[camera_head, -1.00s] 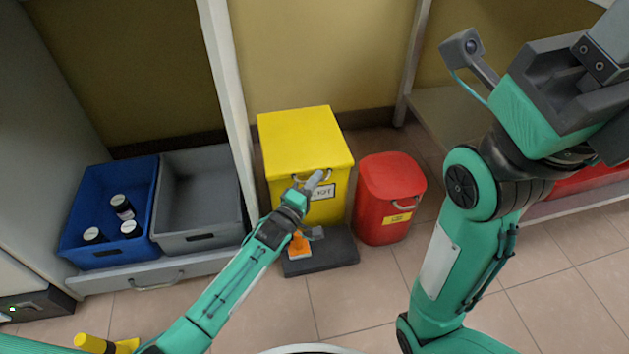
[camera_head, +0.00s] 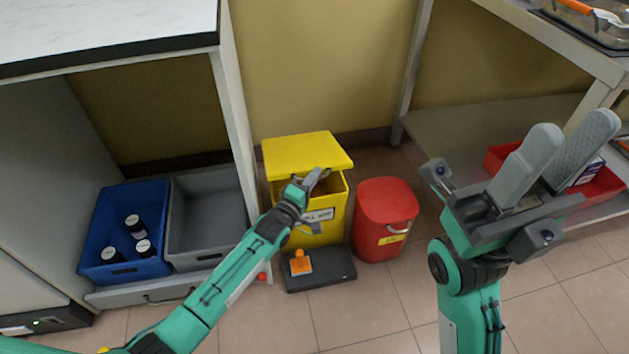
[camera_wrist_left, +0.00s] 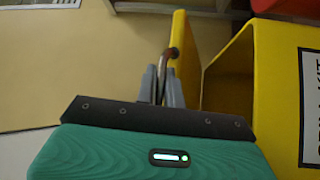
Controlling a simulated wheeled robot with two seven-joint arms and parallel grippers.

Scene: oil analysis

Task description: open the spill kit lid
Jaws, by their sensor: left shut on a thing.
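The yellow spill kit bin (camera_head: 330,230) stands on the floor against the wall, with a label on its front. Its yellow lid (camera_head: 305,152) is raised at the front, and a dark gap shows under it. My left gripper (camera_head: 318,178) is at the lid's front edge. In the left wrist view its fingers (camera_wrist_left: 162,82) are shut on the metal lid handle (camera_wrist_left: 174,54). The lid (camera_wrist_left: 182,32) stands apart from the bin rim (camera_wrist_left: 232,62) there. My right gripper (camera_head: 562,160) is open and empty, raised at the right, away from the bin.
A red bin (camera_head: 386,222) stands close to the right. A dark base (camera_head: 325,274) with an orange item (camera_head: 300,263) lies in front. Blue (camera_head: 110,271) and grey (camera_head: 205,258) crates and a table leg (camera_head: 236,140) are at left.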

